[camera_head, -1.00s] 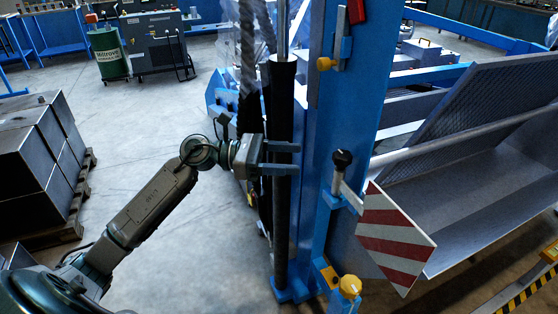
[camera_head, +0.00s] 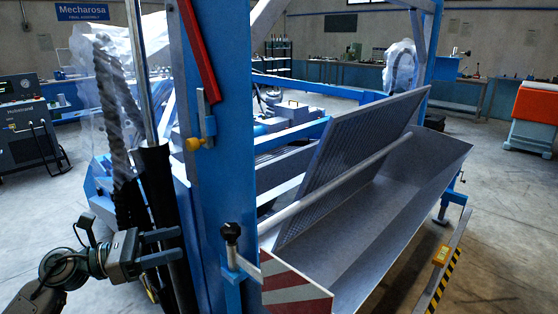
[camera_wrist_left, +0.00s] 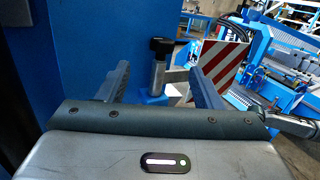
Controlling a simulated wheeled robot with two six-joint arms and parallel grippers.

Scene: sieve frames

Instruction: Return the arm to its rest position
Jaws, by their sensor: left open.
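My left gripper (camera_head: 178,245) is at the lower left of the head view, its arm coming in from the bottom left corner. Its two fingers are apart and point right, overlapping the black cylinder (camera_head: 160,200) beside the blue post (camera_head: 222,130). I cannot tell whether they touch it. In the left wrist view the gripper (camera_wrist_left: 160,82) is open, with nothing held between the fingers. A lever with a black knob (camera_wrist_left: 160,48) shows beyond the finger gap; the same knob (camera_head: 230,232) is on the post in the head view. My right gripper is not in view.
A red-and-white striped plate (camera_head: 292,292) sits right of the post. A long grey metal trough (camera_head: 400,215) extends to the right, with a mesh panel (camera_head: 345,165) above it. A grey control cabinet (camera_head: 28,135) stands at the left. Open floor lies at the lower left.

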